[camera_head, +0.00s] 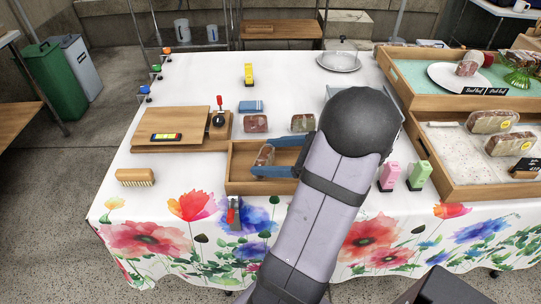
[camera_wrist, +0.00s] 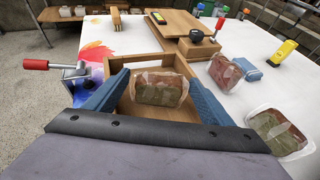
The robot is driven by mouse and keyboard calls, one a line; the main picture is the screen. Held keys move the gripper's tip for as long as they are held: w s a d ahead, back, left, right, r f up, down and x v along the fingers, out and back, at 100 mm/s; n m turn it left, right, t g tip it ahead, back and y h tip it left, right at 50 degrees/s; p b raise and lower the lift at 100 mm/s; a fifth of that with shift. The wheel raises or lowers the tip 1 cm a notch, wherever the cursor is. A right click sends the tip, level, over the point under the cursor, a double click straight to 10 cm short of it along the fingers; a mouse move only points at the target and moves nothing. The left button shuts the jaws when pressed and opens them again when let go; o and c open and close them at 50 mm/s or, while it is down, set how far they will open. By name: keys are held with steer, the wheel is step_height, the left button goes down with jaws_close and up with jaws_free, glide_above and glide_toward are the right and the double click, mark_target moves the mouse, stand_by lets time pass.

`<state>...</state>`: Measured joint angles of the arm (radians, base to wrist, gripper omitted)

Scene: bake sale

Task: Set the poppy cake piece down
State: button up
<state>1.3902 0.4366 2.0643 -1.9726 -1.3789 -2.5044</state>
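The poppy cake piece (camera_wrist: 160,88) is a brownish-red slab in clear wrap. It is between the blue fingers of my gripper (camera_wrist: 160,77), with one fingertip at each end of it. The fingers are wide apart and appear to press on its ends. In the head view, the piece (camera_head: 264,155) shows at the fingertips of my gripper (camera_head: 262,155), inside the left part of an open wooden tray (camera_head: 238,186). It is low, close to the tray floor; whether it touches the floor cannot be told. My arm hides the tray's right part.
Two wrapped pieces (camera_head: 256,124) (camera_head: 303,123) lie behind the tray. A wooden board (camera_head: 172,123) with a brush (camera_head: 135,177) in front is on the left. A red-handled clamp (camera_head: 233,212) grips the front edge. Pink (camera_head: 389,176) and green (camera_head: 420,174) bottles and display trays (camera_head: 450,189) stand right.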

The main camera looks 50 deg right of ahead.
steer(key=shift+r, duration=0.2)
steer(key=v, duration=1.2)
stand_by(0.4)
